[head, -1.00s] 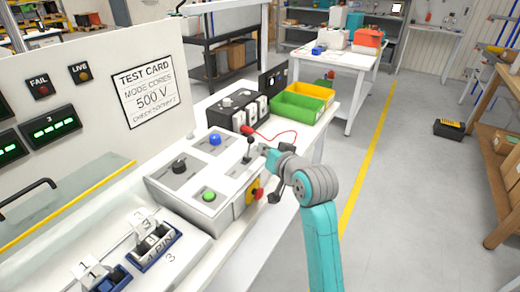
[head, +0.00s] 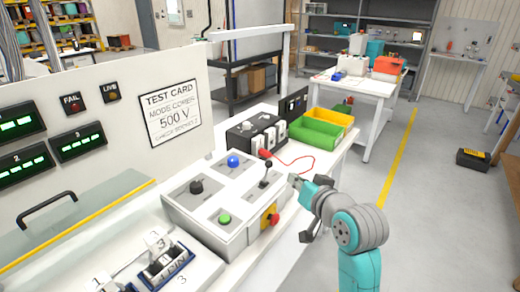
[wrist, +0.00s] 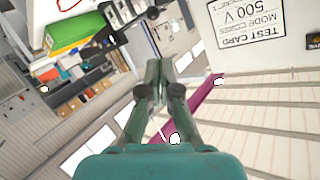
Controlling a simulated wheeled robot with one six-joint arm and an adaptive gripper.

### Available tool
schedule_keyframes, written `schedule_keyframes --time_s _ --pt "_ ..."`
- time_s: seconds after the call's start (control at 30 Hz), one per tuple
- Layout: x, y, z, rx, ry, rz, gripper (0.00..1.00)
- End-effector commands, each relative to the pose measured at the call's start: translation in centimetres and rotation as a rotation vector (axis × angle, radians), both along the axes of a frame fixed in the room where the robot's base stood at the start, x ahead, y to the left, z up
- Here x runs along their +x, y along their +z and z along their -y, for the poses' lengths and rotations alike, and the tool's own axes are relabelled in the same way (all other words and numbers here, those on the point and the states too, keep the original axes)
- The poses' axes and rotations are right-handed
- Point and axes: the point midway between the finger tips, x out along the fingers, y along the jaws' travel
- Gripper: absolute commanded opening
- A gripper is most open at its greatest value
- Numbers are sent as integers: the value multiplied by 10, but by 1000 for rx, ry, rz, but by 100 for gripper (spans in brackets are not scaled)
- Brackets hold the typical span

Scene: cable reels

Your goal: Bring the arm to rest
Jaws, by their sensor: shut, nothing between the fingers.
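My gripper (head: 296,182) is in the air just right of the black lever (head: 267,171) on the grey control box (head: 222,203), apart from it in the picture. In the wrist view my gripper (wrist: 153,75) has its two fingers together with nothing between them. The teal and grey arm reaches in from the lower right, bent at the wrist. The control box also carries a blue button (head: 233,161), a green button (head: 225,219), a black knob (head: 196,187) and a red stop button on yellow (head: 271,218).
Behind the box are a black unit (head: 252,134) with a red lead, and green (head: 315,133) and yellow (head: 330,117) bins. A test card panel (head: 173,112) stands left. A white table (head: 352,87) is beyond. Floor right of the bench is mostly clear, with a black case (head: 473,159).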

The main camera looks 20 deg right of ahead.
Motion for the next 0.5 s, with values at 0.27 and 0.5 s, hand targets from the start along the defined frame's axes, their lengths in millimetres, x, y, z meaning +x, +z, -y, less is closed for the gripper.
schedule_keyframes --time_s 0.27,0.5 --pt "-10 -28 -5 0 -5 -6 0" --pt "-46 -94 -16 -16 -25 -7 0"
